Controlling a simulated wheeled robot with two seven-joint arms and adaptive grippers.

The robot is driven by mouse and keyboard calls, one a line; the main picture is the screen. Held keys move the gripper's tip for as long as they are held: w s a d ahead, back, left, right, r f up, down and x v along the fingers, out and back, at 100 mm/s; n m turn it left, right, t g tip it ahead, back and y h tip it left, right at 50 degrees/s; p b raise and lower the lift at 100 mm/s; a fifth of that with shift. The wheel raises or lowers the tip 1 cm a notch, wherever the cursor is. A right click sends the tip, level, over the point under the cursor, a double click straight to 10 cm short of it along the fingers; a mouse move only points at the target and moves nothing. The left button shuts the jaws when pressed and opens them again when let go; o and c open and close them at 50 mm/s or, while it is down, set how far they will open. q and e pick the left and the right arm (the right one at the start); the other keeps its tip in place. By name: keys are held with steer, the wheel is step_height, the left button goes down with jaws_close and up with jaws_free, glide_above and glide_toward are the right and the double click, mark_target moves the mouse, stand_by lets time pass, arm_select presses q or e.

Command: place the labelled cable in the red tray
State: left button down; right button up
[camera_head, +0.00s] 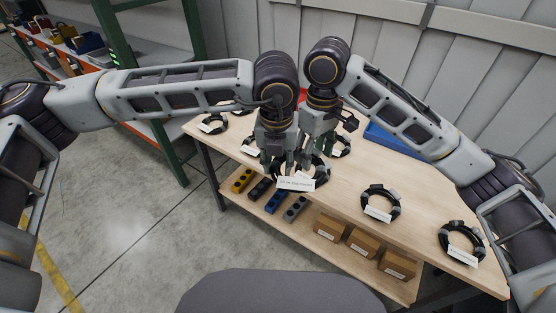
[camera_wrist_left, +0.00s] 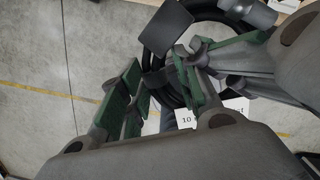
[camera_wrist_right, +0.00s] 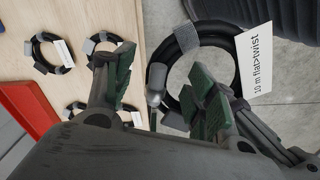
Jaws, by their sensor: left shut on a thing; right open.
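A black coiled cable with a white label (camera_head: 296,183) hangs at the front edge of the wooden table. My left gripper (camera_head: 278,160) is shut on this coil. In the left wrist view the coil (camera_wrist_left: 148,37) shows behind the fingers, its label partly covered. In the right wrist view the coil (camera_wrist_right: 232,78) carries a label (camera_wrist_right: 255,60) reading "10 m flat>twist". My right gripper (camera_head: 316,150) is open, close beside the held coil. The red tray (camera_wrist_right: 30,108) shows in part at the left of the right wrist view; my arms mostly hide it in the head view.
Other labelled black coils lie on the table (camera_head: 345,180), two of them (camera_head: 380,203) (camera_head: 462,240) to the right and several behind. A blue tray (camera_head: 385,138) lies at the back right. The lower shelf holds cardboard boxes (camera_head: 363,243) and small coloured blocks (camera_head: 276,202).

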steer(key=shift+r, duration=3.6)
